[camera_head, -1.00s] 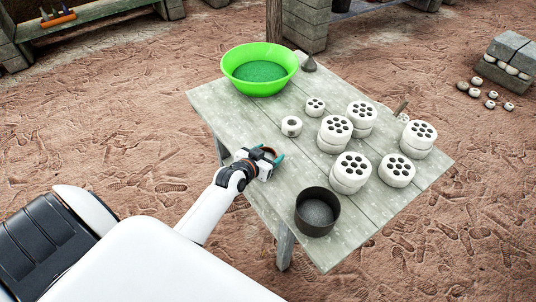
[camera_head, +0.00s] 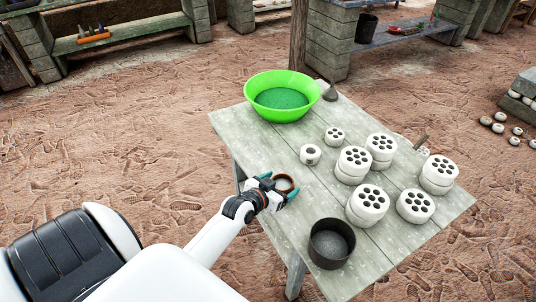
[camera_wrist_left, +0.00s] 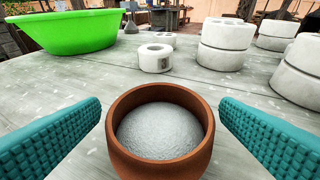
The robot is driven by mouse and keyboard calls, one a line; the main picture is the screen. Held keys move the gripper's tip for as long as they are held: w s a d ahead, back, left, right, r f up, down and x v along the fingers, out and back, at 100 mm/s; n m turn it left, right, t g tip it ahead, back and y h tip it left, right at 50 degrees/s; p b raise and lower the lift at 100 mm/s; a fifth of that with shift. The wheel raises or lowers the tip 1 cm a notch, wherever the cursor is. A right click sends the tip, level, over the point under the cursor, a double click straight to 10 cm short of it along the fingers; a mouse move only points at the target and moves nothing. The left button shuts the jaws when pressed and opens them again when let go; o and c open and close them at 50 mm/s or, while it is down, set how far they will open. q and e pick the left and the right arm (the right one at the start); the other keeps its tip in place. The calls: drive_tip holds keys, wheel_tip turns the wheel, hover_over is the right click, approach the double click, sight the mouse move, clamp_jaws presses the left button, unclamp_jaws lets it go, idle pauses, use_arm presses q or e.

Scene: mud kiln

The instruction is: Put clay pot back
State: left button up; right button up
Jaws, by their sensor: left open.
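A small brown clay pot (camera_wrist_left: 160,160) with grey contents stands upright on the wooden table. It also shows in the head view (camera_head: 284,182) near the table's left edge. My left gripper (camera_head: 281,188) is open, with its teal fingers on either side of the pot. In the left wrist view the fingers (camera_wrist_left: 160,135) stand apart, with a visible gap to the pot's rim on both sides. My right gripper is not in view.
The wooden table (camera_head: 278,222) holds a green basin (camera_head: 283,108) at the far left, a dark pot (camera_head: 331,250) at the near side, and several white perforated blocks. A small white ring block (camera_head: 310,154) is just beyond the clay pot. Shelves stand behind.

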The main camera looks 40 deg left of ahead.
use_arm(q)
drive_tip(key=v, duration=0.9)
drive_tip(key=s+d+m+g, duration=0.2)
drive_tip(key=s+d+g, duration=0.9)
drive_tip(key=s, duration=0.6)
wheel_tip(320, 180, down, 29)
drive_tip(key=s, duration=0.2)
drive_tip(key=s+a+f+g, duration=0.1)
drive_tip(key=s+a+f, duration=0.1)
drive_tip(key=s+f, duration=1.2)
drive_tip(key=shift+s, duration=0.9)
